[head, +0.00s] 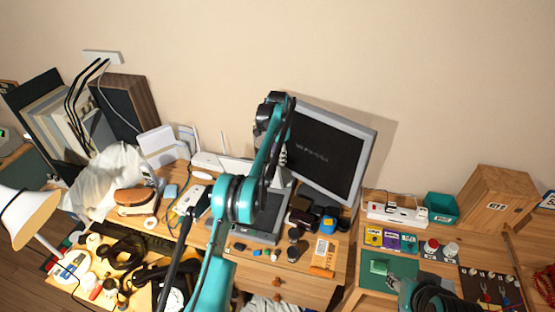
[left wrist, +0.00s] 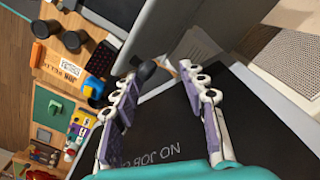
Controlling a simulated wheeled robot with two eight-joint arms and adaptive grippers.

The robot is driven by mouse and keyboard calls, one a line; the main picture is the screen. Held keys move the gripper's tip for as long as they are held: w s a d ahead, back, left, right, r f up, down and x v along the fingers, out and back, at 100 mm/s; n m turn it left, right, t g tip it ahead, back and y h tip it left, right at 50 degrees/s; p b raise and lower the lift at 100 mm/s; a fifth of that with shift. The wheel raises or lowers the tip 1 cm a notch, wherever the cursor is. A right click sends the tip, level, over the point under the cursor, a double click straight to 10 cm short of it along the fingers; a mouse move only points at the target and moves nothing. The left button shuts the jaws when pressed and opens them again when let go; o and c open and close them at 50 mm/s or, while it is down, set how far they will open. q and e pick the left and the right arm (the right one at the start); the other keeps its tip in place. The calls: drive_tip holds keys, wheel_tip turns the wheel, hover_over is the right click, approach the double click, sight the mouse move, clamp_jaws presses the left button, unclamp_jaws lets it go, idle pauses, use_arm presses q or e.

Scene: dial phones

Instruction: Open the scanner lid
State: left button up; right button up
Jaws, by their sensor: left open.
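In the head view a grey, flat device with a dark top, which looks like the scanner (head: 268,226), lies on the desk below the monitor, partly behind my left arm. In the left wrist view a grey slab (left wrist: 166,32), apparently part of the scanner, lies beyond my left gripper (left wrist: 165,68).
The monitor (head: 325,150) stands tilted close behind my left arm; its dark screen (left wrist: 180,125) is near my fingers. Dark cups (left wrist: 74,40) and an orange card (head: 322,258) lie right of the scanner. A lamp (head: 28,212) and clutter fill the left.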

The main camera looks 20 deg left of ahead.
use_arm(q)
wheel_tip(320, 180, up, 6)
idle(0.4)
drive_tip(key=s+d+r+n+t+b, duration=0.2)
drive_tip(key=s+d+r+n+b, duration=0.15)
drive_tip(key=s+r, duration=0.45)
drive_tip(key=s+d+r+n+t+b, duration=0.1)
drive_tip(key=s+d+r+t+b, duration=0.15)
drive_tip(key=s, duration=0.85)
drive_tip(key=s+d+f+n+t+b, duration=0.1)
drive_tip(key=s+f+n+b, duration=0.1)
drive_tip(key=s+f, duration=0.6)
drive_tip(key=s+d+f+n+t+b, duration=0.1)
drive_tip(key=s+d+f+n+b, duration=0.1)
drive_tip(key=s+f, duration=0.7)
drive_tip(key=s+b, duration=0.1)
drive_tip(key=s, duration=0.6)
drive_tip(key=shift+t, duration=0.35)
